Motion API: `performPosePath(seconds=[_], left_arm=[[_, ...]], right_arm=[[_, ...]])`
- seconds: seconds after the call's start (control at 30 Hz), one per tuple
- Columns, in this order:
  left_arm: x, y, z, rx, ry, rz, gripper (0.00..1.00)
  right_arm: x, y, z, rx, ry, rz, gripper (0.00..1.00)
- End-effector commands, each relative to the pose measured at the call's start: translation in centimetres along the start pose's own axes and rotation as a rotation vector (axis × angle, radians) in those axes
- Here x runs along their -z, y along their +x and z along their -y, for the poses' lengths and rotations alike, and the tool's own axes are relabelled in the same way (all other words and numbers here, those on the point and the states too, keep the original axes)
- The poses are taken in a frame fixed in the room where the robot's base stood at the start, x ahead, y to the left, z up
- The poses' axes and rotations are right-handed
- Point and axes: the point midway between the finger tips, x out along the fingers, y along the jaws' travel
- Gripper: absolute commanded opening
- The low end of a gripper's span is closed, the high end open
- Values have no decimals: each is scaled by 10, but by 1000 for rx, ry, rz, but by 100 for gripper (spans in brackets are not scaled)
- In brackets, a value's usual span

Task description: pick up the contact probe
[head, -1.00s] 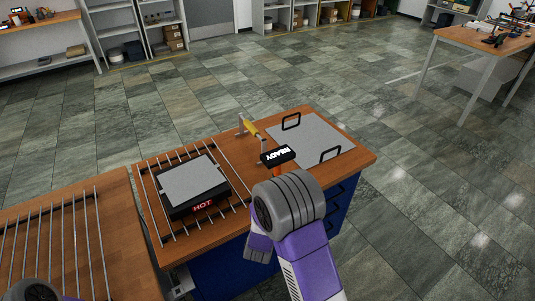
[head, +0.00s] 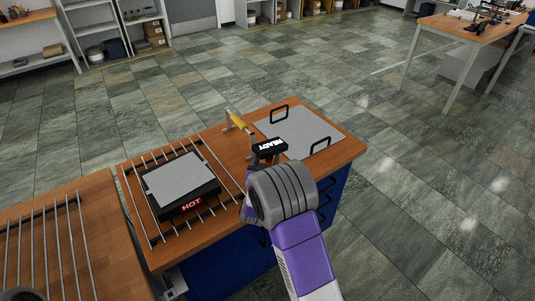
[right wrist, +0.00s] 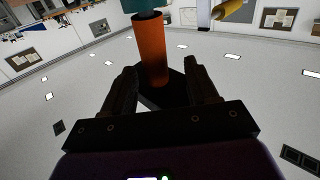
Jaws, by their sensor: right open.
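What I take for the contact probe stands upright on the wooden bench, with a black READY display head (head: 270,146). In the right wrist view its orange handle (right wrist: 151,50) has a teal part at the top edge. My right gripper (right wrist: 161,68) is open, its two dark fingers either side of the handle in that view. I cannot tell whether they touch it. In the head view my right wrist hides the fingers and the probe's lower part. Only a bit of my left arm shows at the bottom left; its gripper is out of view.
Left of the probe, a rack of bars surrounds a plate press (head: 184,185) marked HOT. A yellow-handled tool (head: 237,120) rests behind the probe. A grey plate with black handles (head: 300,133) lies to the right. Another bar rack (head: 45,245) is at the left. Floor beyond is clear.

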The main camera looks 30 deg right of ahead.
Motion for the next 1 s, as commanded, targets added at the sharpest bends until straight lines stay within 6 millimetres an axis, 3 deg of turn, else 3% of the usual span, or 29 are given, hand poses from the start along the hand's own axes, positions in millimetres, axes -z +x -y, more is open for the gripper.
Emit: performPosePath(seconds=[0.07, 0.4, 0.73, 1.0], left_arm=[[0, 0, 0, 0, 0, 0, 43], [0, 0, 0, 0, 0, 0, 43], [0, -2, -1, 0, 0, 0, 43], [-1, -20, -8, 0, 0, 0, 43]], right_arm=[[0, 0, 0, 0, 0, 0, 51], [0, 0, 0, 0, 0, 0, 0], [6, 0, 0, 0, 2, -1, 0], [59, 0, 0, -1, 6, -3, 0]])
